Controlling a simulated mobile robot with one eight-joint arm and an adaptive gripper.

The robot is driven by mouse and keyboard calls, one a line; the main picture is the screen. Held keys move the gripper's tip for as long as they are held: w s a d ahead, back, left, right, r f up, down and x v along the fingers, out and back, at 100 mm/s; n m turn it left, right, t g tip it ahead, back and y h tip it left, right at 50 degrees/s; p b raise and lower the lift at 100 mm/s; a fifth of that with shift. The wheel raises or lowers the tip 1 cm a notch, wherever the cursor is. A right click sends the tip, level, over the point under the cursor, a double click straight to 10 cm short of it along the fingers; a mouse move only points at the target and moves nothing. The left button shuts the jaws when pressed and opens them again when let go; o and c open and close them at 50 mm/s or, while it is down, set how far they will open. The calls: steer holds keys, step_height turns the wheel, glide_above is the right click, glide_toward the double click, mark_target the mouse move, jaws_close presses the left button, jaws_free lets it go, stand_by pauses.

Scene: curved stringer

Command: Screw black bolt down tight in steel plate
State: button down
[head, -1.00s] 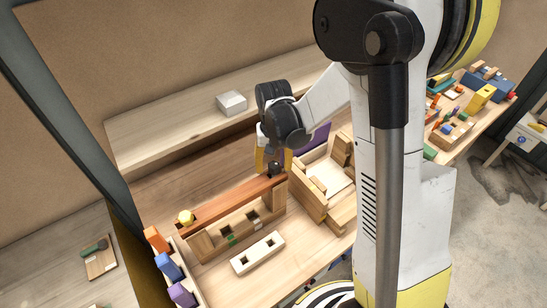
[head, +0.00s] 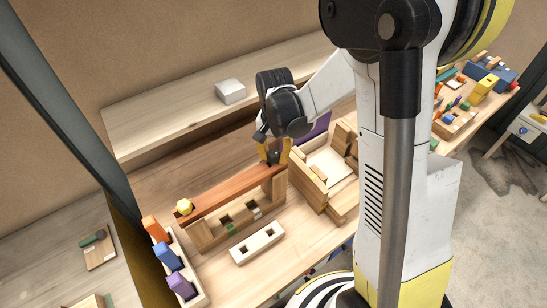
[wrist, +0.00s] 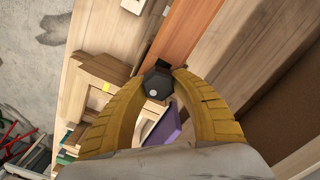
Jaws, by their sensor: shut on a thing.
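The black bolt (wrist: 157,84) has a hex head with a pale dot. It stands at the far right end of a reddish-brown wooden beam; it also shows in the head view (head: 274,155). My gripper (wrist: 158,80) has its two yellow fingers closed on opposite sides of the bolt head. In the head view my gripper (head: 273,150) sits over that beam end. The bolt's shaft is hidden. I cannot make out a steel plate; a small dark part shows beyond the bolt in the wrist view. The beam (head: 225,195) lies across a lighter wooden frame.
A wooden box structure (head: 325,175) stands close to the right. A pale block with two holes (head: 257,247) lies in front. Coloured blocks stand in a rack (head: 190,285) at left. A grey box (head: 230,91) rests on the shelf.

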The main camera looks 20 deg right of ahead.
steer(key=m, duration=0.3)
steer(key=shift+s+d+f+m+b, duration=0.1)
steer(key=shift+m+b, duration=0.25)
steer(key=shift+m, duration=0.05)
steer(key=m, duration=0.2)
steer(key=m+b, duration=0.1)
steer(key=shift+s+f+m, duration=0.15)
steer(key=shift+f+m, duration=0.15)
steer(key=shift+m, duration=0.1)
steer(key=m+b, duration=0.1)
steer(key=m, duration=0.3)
steer(key=shift+s, duration=0.15)
steer(key=m, duration=0.1)
steer(key=m+b, duration=0.1)
steer(key=m, duration=0.2)
steer(key=shift+s+f+m+b, duration=0.25)
steer(key=shift+m+b, duration=0.1)
steer(key=shift+m, duration=0.05)
steer(key=m, duration=0.3)
steer(key=shift+s+m, duration=0.1)
steer(key=shift+m, duration=0.2)
